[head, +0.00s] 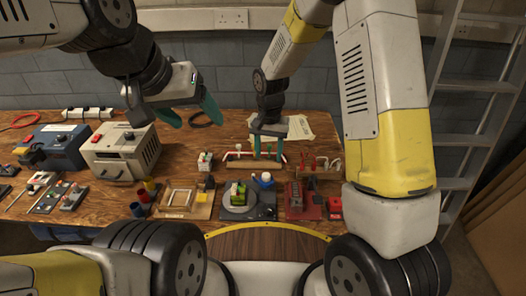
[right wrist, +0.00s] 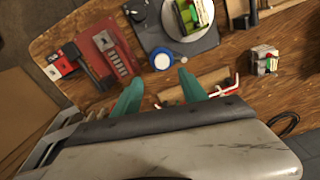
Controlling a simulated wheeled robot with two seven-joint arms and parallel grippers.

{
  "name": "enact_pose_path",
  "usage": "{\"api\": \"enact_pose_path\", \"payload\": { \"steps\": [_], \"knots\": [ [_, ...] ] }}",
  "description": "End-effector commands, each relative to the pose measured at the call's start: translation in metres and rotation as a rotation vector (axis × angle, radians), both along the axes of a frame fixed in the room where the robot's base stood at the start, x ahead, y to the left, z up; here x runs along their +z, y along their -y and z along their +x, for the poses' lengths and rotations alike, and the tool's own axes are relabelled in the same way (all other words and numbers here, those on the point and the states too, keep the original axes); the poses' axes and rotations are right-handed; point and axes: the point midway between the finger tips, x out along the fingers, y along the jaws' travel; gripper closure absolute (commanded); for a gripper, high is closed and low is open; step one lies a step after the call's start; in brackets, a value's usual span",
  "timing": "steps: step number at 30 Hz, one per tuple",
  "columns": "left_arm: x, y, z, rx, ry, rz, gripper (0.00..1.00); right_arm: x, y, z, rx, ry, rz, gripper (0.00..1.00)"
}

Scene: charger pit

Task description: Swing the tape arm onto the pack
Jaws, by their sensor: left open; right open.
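The pack (head: 238,193), a green and yellow block with white parts, sits on a round grey turntable (head: 236,211). It also shows at the top of the right wrist view (right wrist: 193,14). A white round piece with blue (head: 264,179), possibly the tape arm's roll, stands just right of the pack on the dark base (head: 264,199); it shows in the right wrist view (right wrist: 162,61), apart from the pack. My right gripper (head: 268,157) is open and empty behind that piece, its teal fingers pointing down over a wooden rack. My left gripper (head: 194,115) is open and empty, raised at the back left.
The wooden rack (head: 250,167) holds red and white hooked pieces. A red fixture (head: 297,199) stands right of the base, a wooden frame (head: 178,199) left. A beige power box (head: 121,152) and a blue box (head: 57,144) stand farther left. A ladder is at the right.

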Motion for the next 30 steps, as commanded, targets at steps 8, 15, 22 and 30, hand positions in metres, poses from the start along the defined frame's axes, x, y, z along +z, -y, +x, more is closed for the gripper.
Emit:
{"api": "enact_pose_path", "payload": {
  "steps": [8,15,22,30],
  "knots": [
    [0.0,0.0,0.0,0.0,0.0,0.0,0.29,-0.031,-0.004,0.0,-0.005,-0.015,-0.011,0.5],
    [0.0,0.0,0.0,0.0,0.0,0.0,0.29,-0.07,-0.004,0.0,-0.004,-0.014,-0.01,0.5],
    [0.0,0.0,0.0,0.0,0.0,0.0,0.29,-0.088,-0.004,0.0,-0.004,-0.012,-0.01,0.5],
    [0.0,0.0,0.0,0.0,0.0,0.0,0.29,-0.089,-0.004,0.001,-0.004,-0.011,-0.009,0.5]
  ]
}}
